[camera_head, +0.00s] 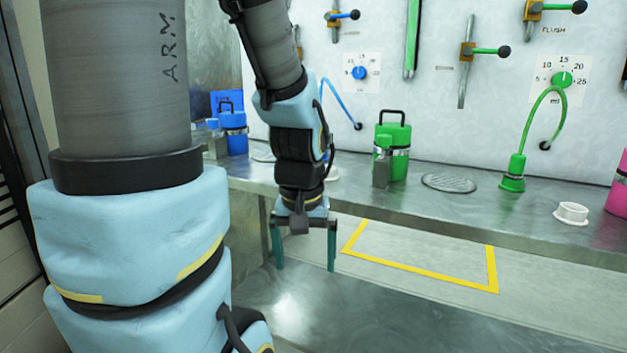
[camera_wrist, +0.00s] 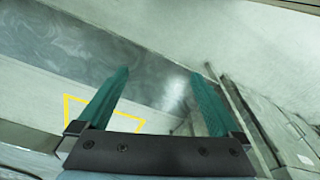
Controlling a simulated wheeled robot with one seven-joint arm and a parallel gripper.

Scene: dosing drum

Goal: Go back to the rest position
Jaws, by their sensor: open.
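My gripper (camera_head: 304,250) hangs pointing down in front of the metal bench, left of a yellow-outlined area. Its two teal fingers are spread apart with nothing between them. In the wrist view my gripper (camera_wrist: 157,95) shows both fingers open and empty, with a yellow outline (camera_wrist: 128,122) partly hidden behind the left finger. My arm comes in from the upper left and covers part of the bench in the head view.
The bench (camera_head: 455,213) carries a green canister (camera_head: 399,160), a blue canister (camera_head: 235,138), a green hose nozzle (camera_head: 513,178), a white ring (camera_head: 571,214) and a pink container (camera_head: 618,197). Dials and levers line the wall behind. The yellow-outlined area (camera_head: 420,274) is empty.

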